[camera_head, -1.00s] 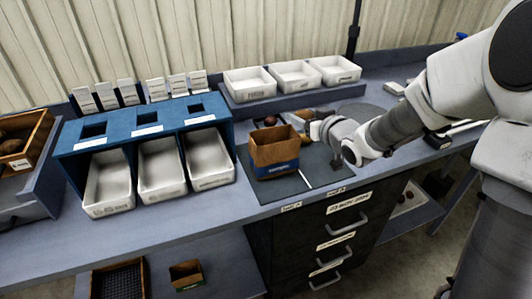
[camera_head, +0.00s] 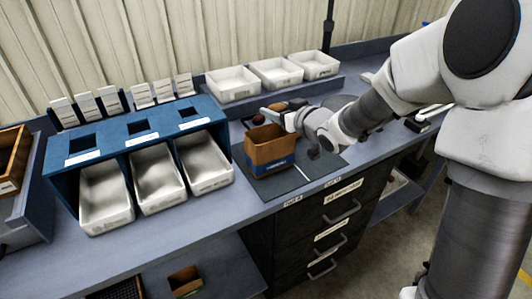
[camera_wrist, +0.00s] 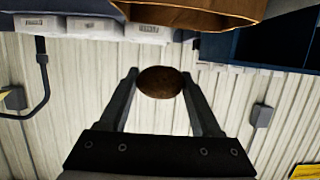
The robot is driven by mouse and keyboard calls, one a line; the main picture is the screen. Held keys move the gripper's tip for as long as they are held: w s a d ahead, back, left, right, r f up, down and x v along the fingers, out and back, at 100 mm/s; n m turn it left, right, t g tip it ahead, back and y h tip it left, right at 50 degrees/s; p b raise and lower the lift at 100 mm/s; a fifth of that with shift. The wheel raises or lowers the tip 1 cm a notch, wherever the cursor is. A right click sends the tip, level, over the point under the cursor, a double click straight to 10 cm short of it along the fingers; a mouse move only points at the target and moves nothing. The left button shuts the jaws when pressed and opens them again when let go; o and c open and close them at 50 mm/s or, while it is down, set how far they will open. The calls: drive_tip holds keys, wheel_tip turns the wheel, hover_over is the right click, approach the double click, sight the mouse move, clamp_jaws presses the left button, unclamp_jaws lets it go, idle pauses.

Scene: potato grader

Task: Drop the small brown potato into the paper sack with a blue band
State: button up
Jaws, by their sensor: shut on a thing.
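The small brown potato (camera_wrist: 160,82) is dark and round in the wrist view, held between the two fingers of my gripper (camera_wrist: 160,78). The paper sack (camera_head: 272,156) is open-topped and brown with a blue band, standing upright on a dark mat. In the head view my gripper (camera_head: 274,108) is just above and behind the sack's back rim, pointing left. The sack's open rim also shows at the top of the wrist view (camera_wrist: 200,14). The inside bottom of the sack is hidden.
A blue rack (camera_head: 130,137) with white trays stands to the left. White bins (camera_head: 233,82) sit on a raised shelf behind. Drawers (camera_head: 330,225) are below the bench edge.

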sight(278, 127)
drive_tip(key=shift+f+b, duration=2.2)
drive_tip(key=shift+f, duration=0.6)
drive_tip(key=o, duration=1.4)
drive_tip(key=shift+d+r, duration=0.1)
drive_tip(key=p+v, duration=0.2)
drive_tip(key=v, duration=1.5)
drive_tip(key=shift+s+r, duration=0.1)
drive_tip(key=shift+s, duration=0.05)
